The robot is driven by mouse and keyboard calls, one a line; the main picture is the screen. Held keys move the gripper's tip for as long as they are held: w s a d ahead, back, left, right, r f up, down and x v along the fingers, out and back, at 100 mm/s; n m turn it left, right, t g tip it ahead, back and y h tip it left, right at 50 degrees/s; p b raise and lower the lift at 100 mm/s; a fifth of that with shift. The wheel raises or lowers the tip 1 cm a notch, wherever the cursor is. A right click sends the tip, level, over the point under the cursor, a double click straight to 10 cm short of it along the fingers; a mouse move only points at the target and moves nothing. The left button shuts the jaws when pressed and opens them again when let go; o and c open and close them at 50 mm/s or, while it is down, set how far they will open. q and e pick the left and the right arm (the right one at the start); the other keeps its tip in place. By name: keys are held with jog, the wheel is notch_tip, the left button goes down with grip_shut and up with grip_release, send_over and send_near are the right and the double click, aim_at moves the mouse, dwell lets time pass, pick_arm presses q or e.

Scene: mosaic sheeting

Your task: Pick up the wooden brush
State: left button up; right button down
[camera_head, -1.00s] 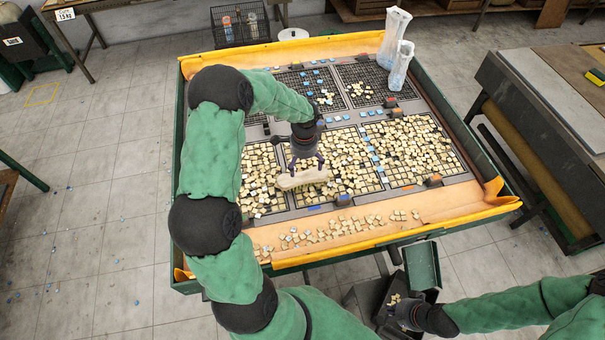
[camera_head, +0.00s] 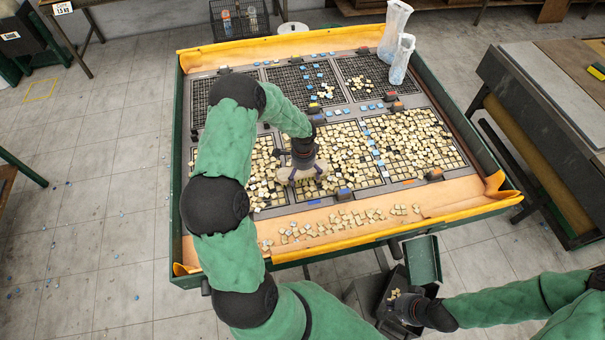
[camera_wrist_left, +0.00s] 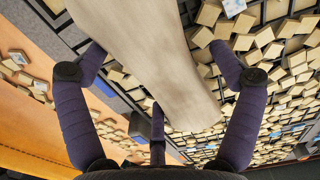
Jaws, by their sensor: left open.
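The wooden brush (camera_head: 301,173) is a pale, rounded block on the mosaic grids near the front middle of the table. In the left wrist view its pale wooden body (camera_wrist_left: 145,55) runs from the top edge down between my fingers. My left gripper (camera_head: 304,178) is over it, fingers spread on both sides. In the left wrist view the left gripper (camera_wrist_left: 158,75) is open, with gaps between the fingers and the wood. The brush's underside is hidden. My right gripper (camera_head: 406,308) is at the lower right by a dark bin; its fingers are too small to read.
Grids of cream tiles (camera_head: 415,140) cover the table, with loose tiles (camera_head: 345,222) along its front strip. Two clear bags (camera_head: 396,38) stand at the back right corner. A dark green dustpan-like tray (camera_head: 422,260) sits near the right gripper.

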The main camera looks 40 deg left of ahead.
pick_arm(q)
jog(key=c, duration=1.3)
jog(key=shift+c, duration=0.2)
jog(key=shift+r, duration=0.1)
jog(key=shift+r, duration=0.5)
notch_tip(320, 180, up, 2)
jog(key=shift+r, duration=0.2)
jog(key=s+d+r, duration=0.6)
jog(key=d, duration=0.1)
jog(key=s+d+r+p, duration=0.1)
jog(key=s+d+r, duration=0.2)
jog(key=shift+s+d+r, duration=0.15)
jog(key=shift+d+r, duration=0.1)
jog(key=shift+d, duration=0.05)
